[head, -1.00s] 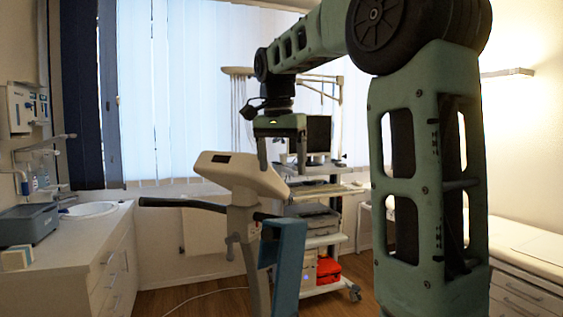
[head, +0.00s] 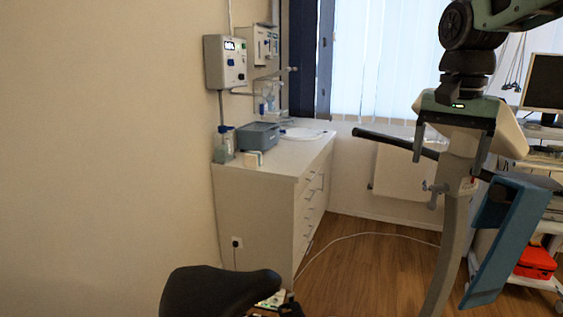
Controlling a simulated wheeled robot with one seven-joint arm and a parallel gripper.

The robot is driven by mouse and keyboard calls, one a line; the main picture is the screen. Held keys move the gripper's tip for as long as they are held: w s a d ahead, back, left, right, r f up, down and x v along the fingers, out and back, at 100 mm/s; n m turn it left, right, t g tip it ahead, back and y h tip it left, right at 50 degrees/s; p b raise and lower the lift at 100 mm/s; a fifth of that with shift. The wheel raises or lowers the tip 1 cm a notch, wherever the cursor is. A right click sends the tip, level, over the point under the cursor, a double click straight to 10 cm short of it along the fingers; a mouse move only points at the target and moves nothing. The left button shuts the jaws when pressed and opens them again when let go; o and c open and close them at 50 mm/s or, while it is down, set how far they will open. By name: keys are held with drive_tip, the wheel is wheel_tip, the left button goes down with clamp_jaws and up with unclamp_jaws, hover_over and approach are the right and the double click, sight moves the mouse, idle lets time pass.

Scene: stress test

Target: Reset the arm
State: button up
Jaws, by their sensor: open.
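My gripper (head: 449,160) hangs at the right of the head view, pointing down with its two fingers apart and nothing between them. Behind it in the picture is the exercise bike, with its pale console (head: 509,135), grey post (head: 447,225) and black handlebar (head: 385,140). I cannot tell whether the gripper touches the bike. My arm rises from the gripper to the upper right, and much of it is outside the picture.
The black saddle (head: 215,292) is at the bottom. A white cabinet (head: 262,215) along the left wall carries a grey box (head: 259,136) and a sink (head: 300,133). A trolley with a monitor (head: 545,83) stands at right. Wooden floor (head: 350,265) is open between cabinet and bike.

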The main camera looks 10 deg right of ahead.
drive_tip(key=s+a+f+n, duration=0.3)
drive_tip(key=a+f+n, duration=0.35)
drive_tip(key=a, duration=0.45)
drive_tip(key=s+a+f+n, duration=0.5)
drive_tip(key=s+a+f, duration=0.1)
drive_tip(key=s, duration=0.2)
drive_tip(key=s+a+f+n+y, duration=0.1)
drive_tip(key=s+a+f+n, duration=0.4)
drive_tip(key=s, duration=0.4)
drive_tip(key=shift+a+f+g, duration=0.3)
drive_tip(key=shift+a+f, duration=0.1)
drive_tip(key=shift+a, duration=0.15)
drive_tip(key=shift+s, duration=0.1)
